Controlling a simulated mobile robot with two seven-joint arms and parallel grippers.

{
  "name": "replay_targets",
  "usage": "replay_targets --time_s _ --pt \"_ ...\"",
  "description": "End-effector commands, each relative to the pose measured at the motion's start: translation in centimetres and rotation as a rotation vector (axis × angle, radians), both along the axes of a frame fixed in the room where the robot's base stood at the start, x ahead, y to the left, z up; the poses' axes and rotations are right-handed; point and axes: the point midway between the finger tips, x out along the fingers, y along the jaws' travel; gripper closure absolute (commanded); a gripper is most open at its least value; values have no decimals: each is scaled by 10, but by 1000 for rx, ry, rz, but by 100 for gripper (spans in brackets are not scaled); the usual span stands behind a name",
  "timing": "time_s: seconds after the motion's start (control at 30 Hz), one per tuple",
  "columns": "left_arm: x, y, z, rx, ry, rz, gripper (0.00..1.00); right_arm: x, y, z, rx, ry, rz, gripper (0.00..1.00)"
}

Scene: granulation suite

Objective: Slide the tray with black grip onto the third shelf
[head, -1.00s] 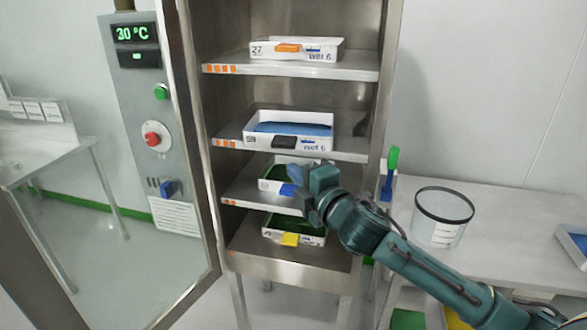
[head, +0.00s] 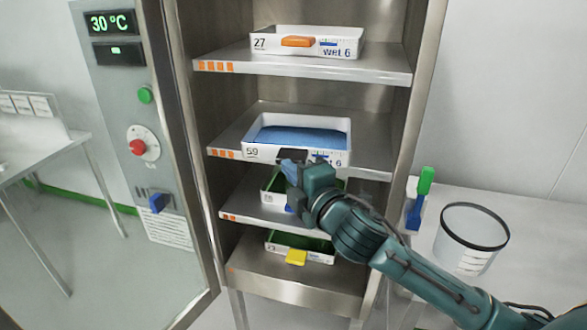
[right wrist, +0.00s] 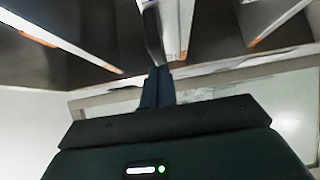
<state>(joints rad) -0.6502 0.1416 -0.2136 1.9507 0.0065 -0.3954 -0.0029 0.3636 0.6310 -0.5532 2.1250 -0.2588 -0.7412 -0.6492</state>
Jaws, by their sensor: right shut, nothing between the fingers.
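The white tray with a black grip (head: 249,152) holds blue material and is marked 59. It sits level on the shelf with three orange marks (head: 372,165), its front near the shelf's front edge. My right gripper (head: 286,172) is shut and empty, its fingertips just below and in front of the black grip, which it partly covers. In the right wrist view the shut fingers (right wrist: 156,86) point at the dark grip (right wrist: 153,35); whether they touch cannot be told. My left gripper is not in view.
A tray with an orange grip (head: 345,48) sits on the shelf above. Below are a blue-gripped tray (head: 268,190), mostly hidden by my gripper, and a yellow-gripped tray (head: 318,256). The cabinet door stands open at left. A clear tub (head: 470,240) stands on the right bench.

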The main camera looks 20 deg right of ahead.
Motion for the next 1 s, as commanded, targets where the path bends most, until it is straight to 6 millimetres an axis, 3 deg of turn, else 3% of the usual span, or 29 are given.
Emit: replay_targets --time_s 0.47,0.8,1.0 --pt "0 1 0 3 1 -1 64 2 -1 0 -1 0 -1 100" --pt "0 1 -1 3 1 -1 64 66 -44 0 -2 1 -5 100" --pt "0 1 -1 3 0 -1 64 85 -58 0 -1 0 -3 100"
